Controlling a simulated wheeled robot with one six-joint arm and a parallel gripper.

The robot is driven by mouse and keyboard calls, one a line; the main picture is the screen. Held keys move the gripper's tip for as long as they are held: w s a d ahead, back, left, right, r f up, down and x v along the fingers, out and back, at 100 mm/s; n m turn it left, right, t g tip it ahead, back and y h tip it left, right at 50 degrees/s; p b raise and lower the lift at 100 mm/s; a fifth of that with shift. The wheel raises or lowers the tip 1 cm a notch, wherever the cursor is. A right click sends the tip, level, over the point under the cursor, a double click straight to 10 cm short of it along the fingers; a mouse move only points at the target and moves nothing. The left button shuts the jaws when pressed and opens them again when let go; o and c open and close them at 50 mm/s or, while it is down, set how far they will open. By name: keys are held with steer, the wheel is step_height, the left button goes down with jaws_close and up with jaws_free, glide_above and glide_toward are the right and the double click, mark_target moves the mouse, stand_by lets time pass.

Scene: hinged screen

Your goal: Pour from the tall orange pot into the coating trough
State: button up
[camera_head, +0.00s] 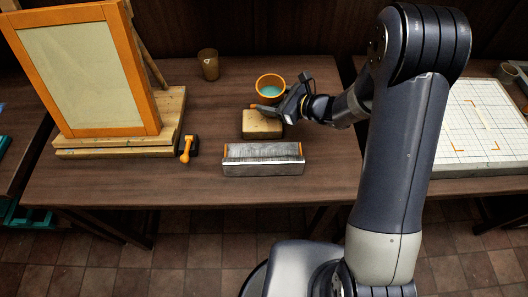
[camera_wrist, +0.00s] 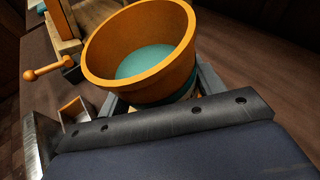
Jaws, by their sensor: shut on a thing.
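The tall orange pot (camera_head: 270,82) holds teal liquid and is close to upright, behind the wooden block in the head view. In the wrist view the pot (camera_wrist: 100,62) shows its open rim, with the teal liquid inside below the rim. My gripper (camera_head: 280,98) is shut on the pot from the right, with dark fingers at its sides. The coating trough (camera_head: 263,168) is a long grey metal trough with orange ends, on the table in front of the block. Part of the trough (camera_wrist: 38,140) shows at the lower left of the wrist view. The pot's underside is hidden.
A wooden block (camera_head: 262,130) lies between pot and trough. An orange-framed screen (camera_head: 85,80) stands on a wooden base at left, with an orange-handled clamp (camera_head: 186,150). A brown cup (camera_head: 208,64) stands behind. A white gridded board (camera_head: 480,125) is at right.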

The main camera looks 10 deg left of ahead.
mark_target(272, 105)
steer(key=shift+s+n+t+b, duration=0.65)
steer(key=shift+n+b, duration=0.25)
steer(key=shift+b, duration=1.15)
steer(key=s+n+t+y+b, duration=0.1)
steer(key=n+b, duration=0.1)
steer(key=b, duration=0.2)
steer(key=shift+s, duration=0.3)
steer(key=shift+r, duration=0.45)
steer(key=shift+r+n+t, duration=0.1)
steer(key=shift+n+t, duration=0.15)
steer(key=shift+n, duration=0.15)
steer(key=shift+s, duration=0.1)
steer(key=shift+s+d+b, duration=0.15)
steer(key=shift+s+b, duration=0.4)
steer(key=shift+s, duration=0.2)
steer(key=shift+s+d+b, duration=0.15)
steer(key=shift+s+b, duration=0.4)
steer(key=shift+s, duration=0.15)
steer(key=shift+r+n+y+b, duration=0.2)
steer(key=shift+n+y+b, duration=0.1)
steer(key=shift+y+b, duration=0.1)
steer(key=shift+f+n+y+b, duration=0.15)
steer(key=shift+n+y+b, duration=0.15)
steer(key=shift+n+b, duration=0.3)
stand_by(1.8)
